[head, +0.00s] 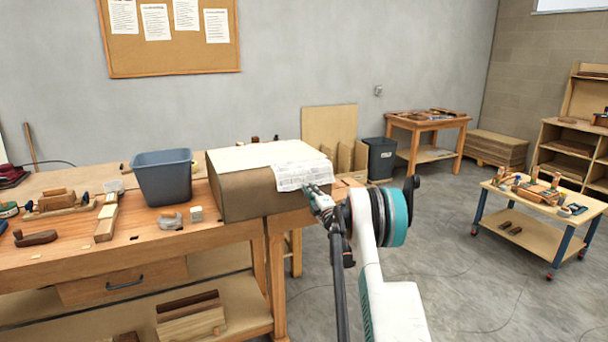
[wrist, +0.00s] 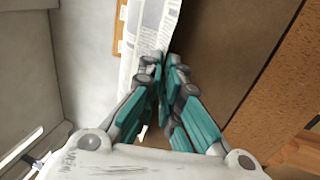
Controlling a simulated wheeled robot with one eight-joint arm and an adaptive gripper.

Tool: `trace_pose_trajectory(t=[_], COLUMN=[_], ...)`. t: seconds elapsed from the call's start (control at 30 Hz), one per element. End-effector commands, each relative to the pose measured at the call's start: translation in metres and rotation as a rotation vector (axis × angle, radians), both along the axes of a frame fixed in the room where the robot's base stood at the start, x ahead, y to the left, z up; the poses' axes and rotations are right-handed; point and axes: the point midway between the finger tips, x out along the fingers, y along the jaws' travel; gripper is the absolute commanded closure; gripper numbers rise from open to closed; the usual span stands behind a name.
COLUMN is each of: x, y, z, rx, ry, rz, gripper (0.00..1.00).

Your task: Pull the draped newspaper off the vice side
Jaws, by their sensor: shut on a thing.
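The newspaper (head: 301,175) is a white printed sheet draped over the right part of a large brown box-like block on the workbench. Its front edge hangs down over the block's face. My gripper (head: 318,191) is at the sheet's lower front edge and shut on it. In the wrist view the newspaper (wrist: 150,32) runs up and away from between the teal fingers of my gripper (wrist: 163,72). The brown block (head: 252,192) has a pale top and stands at the bench's right end; its brown face (wrist: 215,60) is beside the fingers. I cannot make out the vice clearly.
On the workbench (head: 60,258), a grey-blue bin (head: 163,177) stands left of the block, with a small white cube (head: 196,214) and wooden planes nearby. A dark bin (head: 381,159) stands behind. A wheeled cart (head: 531,240) is at the right. The floor between is clear.

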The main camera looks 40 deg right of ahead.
Motion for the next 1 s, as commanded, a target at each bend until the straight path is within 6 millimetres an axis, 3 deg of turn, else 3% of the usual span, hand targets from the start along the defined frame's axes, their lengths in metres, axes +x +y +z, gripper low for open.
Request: trace_pose_trajectory(t=[0.33, 1.0], x=[-0.003, -0.027], y=[0.000, 0.007], z=[0.004, 0.038], rx=[0.000, 0.000], ry=[0.000, 0.000], rz=[0.000, 0.000], gripper=[1.00, 1.00])
